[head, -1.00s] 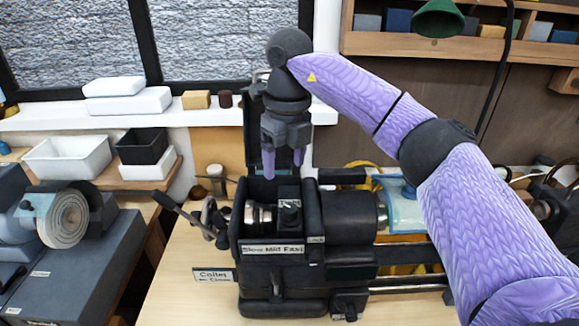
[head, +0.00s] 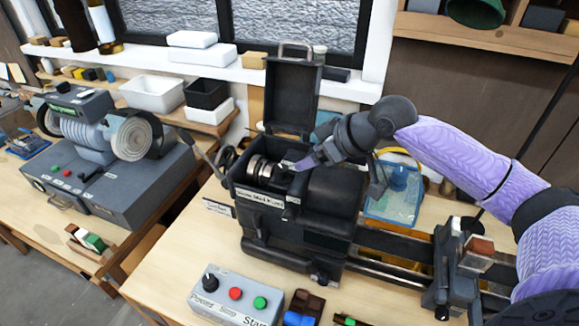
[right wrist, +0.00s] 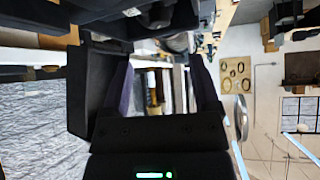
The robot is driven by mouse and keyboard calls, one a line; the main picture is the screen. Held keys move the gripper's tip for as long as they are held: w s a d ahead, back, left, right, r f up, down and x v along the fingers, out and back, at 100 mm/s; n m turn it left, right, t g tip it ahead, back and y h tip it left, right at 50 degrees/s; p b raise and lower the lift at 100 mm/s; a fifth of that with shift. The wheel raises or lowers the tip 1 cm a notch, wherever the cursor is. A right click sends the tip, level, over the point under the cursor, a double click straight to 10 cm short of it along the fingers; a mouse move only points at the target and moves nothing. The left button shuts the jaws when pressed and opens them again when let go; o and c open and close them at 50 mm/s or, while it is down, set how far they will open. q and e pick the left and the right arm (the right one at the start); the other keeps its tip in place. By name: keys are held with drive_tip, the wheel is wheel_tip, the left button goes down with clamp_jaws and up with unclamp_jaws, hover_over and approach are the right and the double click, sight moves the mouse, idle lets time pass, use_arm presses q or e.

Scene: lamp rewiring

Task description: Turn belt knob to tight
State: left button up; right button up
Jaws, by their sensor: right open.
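The lathe headstock (head: 330,205) stands on the bench with its black lid (head: 292,95) raised. Inside the open housing is the shiny stepped pulley (head: 262,170). A small black knob (head: 287,168) sits just right of the pulley; I take it as the belt knob, but its setting is too small to read. My right gripper (head: 307,163) is open at the housing's right side, its purple fingers pointing left toward the knob. I cannot tell whether they touch it. In the right wrist view the two fingers (right wrist: 161,75) stand wide apart with nothing clear between them. My left gripper is not in view.
A control box (head: 235,298) with red and green buttons lies in front of the lathe. A grinder (head: 95,150) stands on the left bench. The tailstock (head: 458,262) is on the rails at right. A lever (head: 205,148) sticks out left of the headstock.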

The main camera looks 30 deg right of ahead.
sight(282, 167)
drive_tip(key=x, duration=0.9)
drive_tip(key=shift+w+a+f, duration=0.15)
drive_tip(key=shift+w+a, duration=0.05)
drive_tip(key=shift+w, duration=0.15)
clamp_jaws()
